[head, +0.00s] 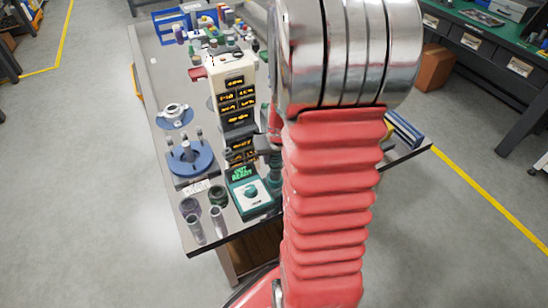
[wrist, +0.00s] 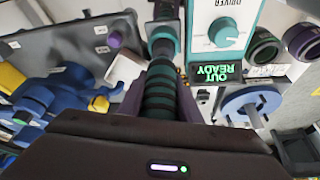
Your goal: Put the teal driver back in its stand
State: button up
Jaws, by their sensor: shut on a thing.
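My gripper (wrist: 160,105) is shut around a dark green, ribbed, upright-looking handle, the teal driver (wrist: 160,85). A teal collar (wrist: 164,35) lies in line beyond the handle in the wrist view; I cannot tell whether it belongs to the driver or to the stand. The driver stand is a teal and white box (wrist: 222,30) with a knob and a green display reading "OUT READY". The stand also shows in the head view (head: 249,193), near the table's front edge. In the head view my red arm hides most of my gripper and the driver.
A tall white panel with amber displays (head: 234,85) stands behind the driver stand. Blue round fixtures (head: 190,160) and small cups (head: 217,195) stand to the left on the grey table (head: 150,75). Coloured parts crowd the table's far end.

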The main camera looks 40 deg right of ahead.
jog(key=shift+f, duration=0.3)
dwell(0.4)
jog(key=o, duration=1.3)
jog(key=shift+c, duration=0.2)
jog(key=shift+r, duration=2.5)
